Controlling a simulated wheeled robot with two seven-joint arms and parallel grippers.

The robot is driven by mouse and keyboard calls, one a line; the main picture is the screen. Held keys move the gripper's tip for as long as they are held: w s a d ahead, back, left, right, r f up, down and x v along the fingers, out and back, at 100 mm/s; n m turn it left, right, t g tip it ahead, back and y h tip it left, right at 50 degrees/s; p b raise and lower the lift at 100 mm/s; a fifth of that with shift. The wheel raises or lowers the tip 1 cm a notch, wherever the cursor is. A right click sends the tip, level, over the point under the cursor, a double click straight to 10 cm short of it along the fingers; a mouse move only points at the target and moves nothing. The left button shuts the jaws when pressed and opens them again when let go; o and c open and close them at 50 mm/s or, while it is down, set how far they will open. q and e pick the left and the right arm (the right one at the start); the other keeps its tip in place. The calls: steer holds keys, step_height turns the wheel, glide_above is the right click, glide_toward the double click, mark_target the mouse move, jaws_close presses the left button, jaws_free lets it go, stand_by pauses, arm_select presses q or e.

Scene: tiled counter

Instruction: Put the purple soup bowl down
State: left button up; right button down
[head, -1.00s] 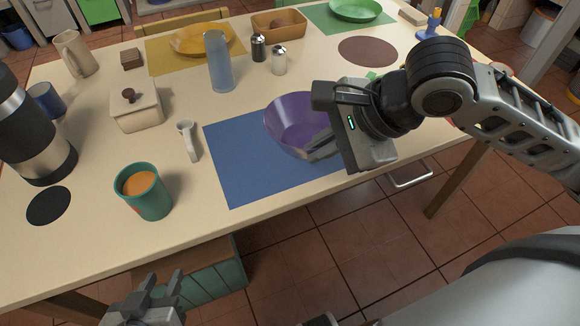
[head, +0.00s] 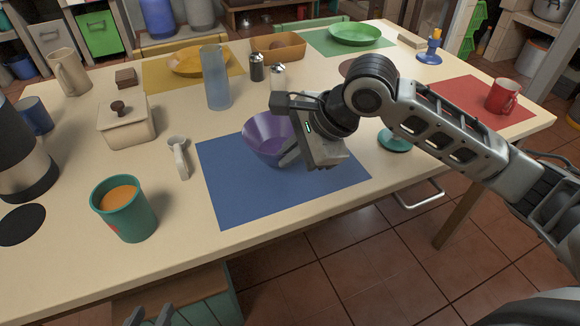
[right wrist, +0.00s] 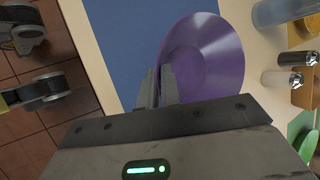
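The purple soup bowl (head: 264,137) is upright over the far part of the blue placemat (head: 230,195). My right gripper (head: 290,156) is at the bowl's near right side. In the right wrist view the bowl (right wrist: 212,58) fills the upper middle, and the right gripper's fingers (right wrist: 159,88) are close together on its rim. The underside of the bowl is hidden, so I cannot tell whether it touches the mat. My left gripper (head: 150,316) shows only its fingertips at the bottom edge, spread apart and empty, away from the bowl.
A blue glass (head: 216,80), two shakers (head: 257,67) and a lidded pot (head: 126,125) stand behind. The mat's front half is clear.

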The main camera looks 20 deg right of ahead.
step_height(320, 180, down, 3)
steer(key=shift+r+b, duration=0.1)
steer(key=shift+b, duration=0.35)
steer(key=c, duration=1.6)
jaws_free()
arm_select(q)
steer(key=shift+w+d+f, duration=0.15)
steer(key=shift+d+f, duration=0.05)
steer(key=shift+f, duration=0.25)
arm_select(e)
steer(key=shift+s, duration=0.1)
